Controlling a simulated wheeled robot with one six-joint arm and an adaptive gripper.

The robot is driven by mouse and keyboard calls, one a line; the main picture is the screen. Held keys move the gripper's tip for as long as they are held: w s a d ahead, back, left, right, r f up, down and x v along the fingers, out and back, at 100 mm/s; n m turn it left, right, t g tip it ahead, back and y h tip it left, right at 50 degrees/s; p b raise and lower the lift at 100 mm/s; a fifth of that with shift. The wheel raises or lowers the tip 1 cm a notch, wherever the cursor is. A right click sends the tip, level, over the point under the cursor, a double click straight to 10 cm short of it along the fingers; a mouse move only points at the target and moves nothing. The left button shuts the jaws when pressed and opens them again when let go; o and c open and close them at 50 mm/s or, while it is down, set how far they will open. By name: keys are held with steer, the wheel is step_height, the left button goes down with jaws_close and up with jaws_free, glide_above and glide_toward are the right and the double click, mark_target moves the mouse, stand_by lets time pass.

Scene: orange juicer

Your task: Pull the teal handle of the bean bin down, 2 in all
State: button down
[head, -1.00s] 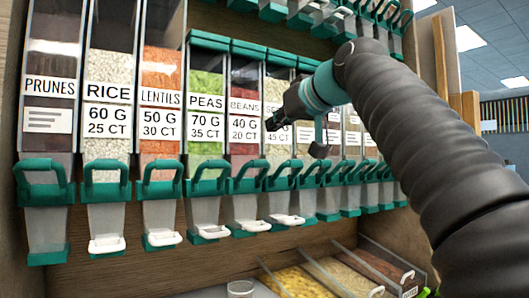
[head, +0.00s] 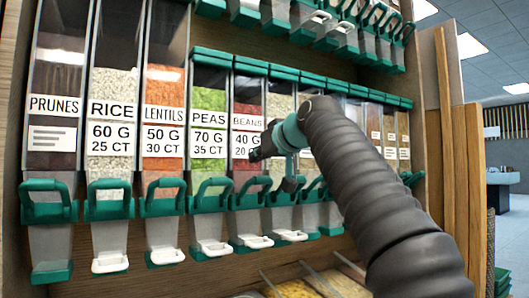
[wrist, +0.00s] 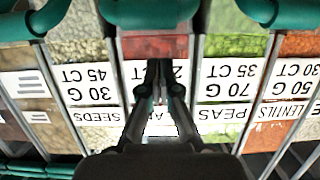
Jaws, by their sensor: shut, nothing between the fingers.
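The bean bin (head: 246,108) is a clear bin of dark red beans, labelled BEANS, between PEAS and a bin that the wrist view labels SEEDS. Its teal handle (head: 251,188) is a loop below the label, level with the neighbouring handles. My gripper (head: 254,156) is in front of the bean label, above the handle, and hides part of the label. In the upside-down wrist view, the shut fingers (wrist: 158,68) cover the middle of the label, with nothing between them. The bean bin's handle (wrist: 150,14) is at the top edge there, apart from the fingertips.
The peas handle (head: 209,194) and SEEDS handle (head: 286,190) are close on either side. White spouts (head: 212,248) stick out below the bins. Open trays of grain (head: 335,284) lie below. A second row of bins (head: 320,22) is above.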

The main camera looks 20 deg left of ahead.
mark_target(262, 178)
steer(key=shift+s+d+f+b, duration=0.15)
steer(key=shift+s+d+f, duration=0.1)
steer(key=shift+f, duration=0.25)
steer(key=shift+s+d+f+b, duration=0.1)
steer(key=shift+d+f, duration=0.1)
steer(key=shift+f, duration=0.35)
steer(key=shift+s+d+f+b, duration=0.15)
steer(key=shift+s+d+f, duration=0.1)
steer(key=shift+f, duration=0.25)
